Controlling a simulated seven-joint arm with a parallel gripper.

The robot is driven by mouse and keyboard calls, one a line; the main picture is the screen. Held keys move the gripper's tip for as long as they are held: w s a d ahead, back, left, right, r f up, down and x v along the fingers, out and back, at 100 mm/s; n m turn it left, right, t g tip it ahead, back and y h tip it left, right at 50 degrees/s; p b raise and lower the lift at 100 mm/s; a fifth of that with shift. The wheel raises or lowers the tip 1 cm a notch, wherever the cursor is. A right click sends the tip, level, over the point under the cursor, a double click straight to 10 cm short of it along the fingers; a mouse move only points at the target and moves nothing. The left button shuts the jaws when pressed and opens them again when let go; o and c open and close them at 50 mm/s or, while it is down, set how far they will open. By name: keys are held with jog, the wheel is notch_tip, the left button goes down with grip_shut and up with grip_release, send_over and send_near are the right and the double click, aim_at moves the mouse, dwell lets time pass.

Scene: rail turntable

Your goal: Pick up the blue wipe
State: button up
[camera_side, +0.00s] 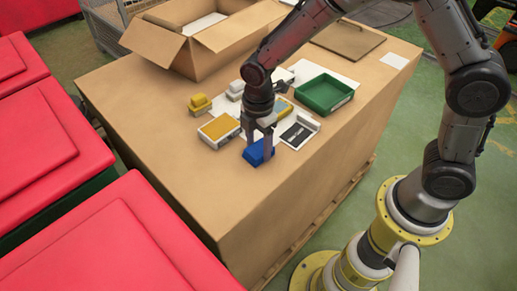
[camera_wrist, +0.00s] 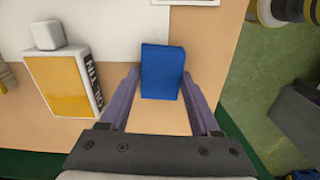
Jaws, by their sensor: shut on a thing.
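The blue wipe (camera_side: 258,153) is a small blue block near the front edge of the box-like table top. My gripper (camera_side: 262,144) points down at it with its fingers around it. In the wrist view, the blue wipe (camera_wrist: 162,70) stands between the two finger ends of my gripper (camera_wrist: 161,82), which is shut on it. I cannot tell whether it touches the table top or hangs just above it.
A white tray with a dark label (camera_side: 299,131) lies to the right. A green tray (camera_side: 325,93), a yellow block (camera_side: 199,104) and an open carton (camera_side: 194,52) are behind. The front left table top is clear.

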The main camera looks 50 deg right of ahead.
aim_at(258, 148)
jog(key=shift+r, duration=0.45)
notch_tip(258, 148, up, 2)
jog(key=shift+r, duration=0.1)
jog(key=s+d+r, duration=0.4)
jog(key=s+r, duration=0.6)
jog(key=s, duration=0.3)
jog(key=shift+s+d, duration=0.2)
